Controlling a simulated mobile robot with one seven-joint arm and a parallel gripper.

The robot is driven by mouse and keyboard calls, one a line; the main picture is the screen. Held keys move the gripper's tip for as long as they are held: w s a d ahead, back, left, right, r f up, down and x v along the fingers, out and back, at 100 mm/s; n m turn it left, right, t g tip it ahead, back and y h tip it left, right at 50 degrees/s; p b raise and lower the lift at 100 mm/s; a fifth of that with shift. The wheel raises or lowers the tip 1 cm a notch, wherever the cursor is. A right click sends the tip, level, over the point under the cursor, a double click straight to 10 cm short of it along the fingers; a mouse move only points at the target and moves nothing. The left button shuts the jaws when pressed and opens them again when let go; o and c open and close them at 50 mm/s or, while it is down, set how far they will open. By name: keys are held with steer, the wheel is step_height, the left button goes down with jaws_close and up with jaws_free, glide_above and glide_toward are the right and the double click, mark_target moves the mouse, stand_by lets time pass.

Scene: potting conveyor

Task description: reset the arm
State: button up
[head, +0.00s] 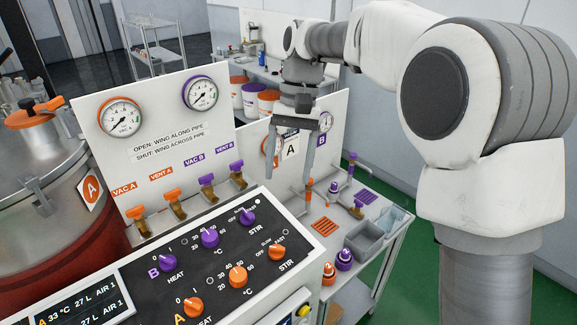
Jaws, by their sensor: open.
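My gripper (289,162) hangs downward from my arm near the middle of the head view. Its two grey fingers are spread apart, and I see nothing between them being held. It appears in front of the white panel with the "A" label (291,147), above the side bench (361,203). How far the fingertips are from the panel and the bench fittings cannot be told. My arm reaches in from the right and bends down to the gripper.
A control panel (160,290) with orange and purple knobs fills the front. Behind it stands a gauge board (150,170) with several valves. A steel vessel (55,185) is at left. Grey bins (364,242) sit on the bench; green floor (395,262) is open at right.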

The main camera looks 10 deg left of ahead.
steer(key=shift+d, duration=0.1)
steer(key=s+d+m+t+h, duration=0.1)
steer(key=s+d+t, duration=0.7)
steer(key=s+d, duration=1)
steer(key=d, duration=0.3)
steer(key=shift+s+d+t, duration=0.3)
steer(key=shift+s, duration=0.1)
steer(key=shift+s+d, duration=0.1)
steer(key=shift+s, duration=0.05)
steer(key=c, duration=0.4)
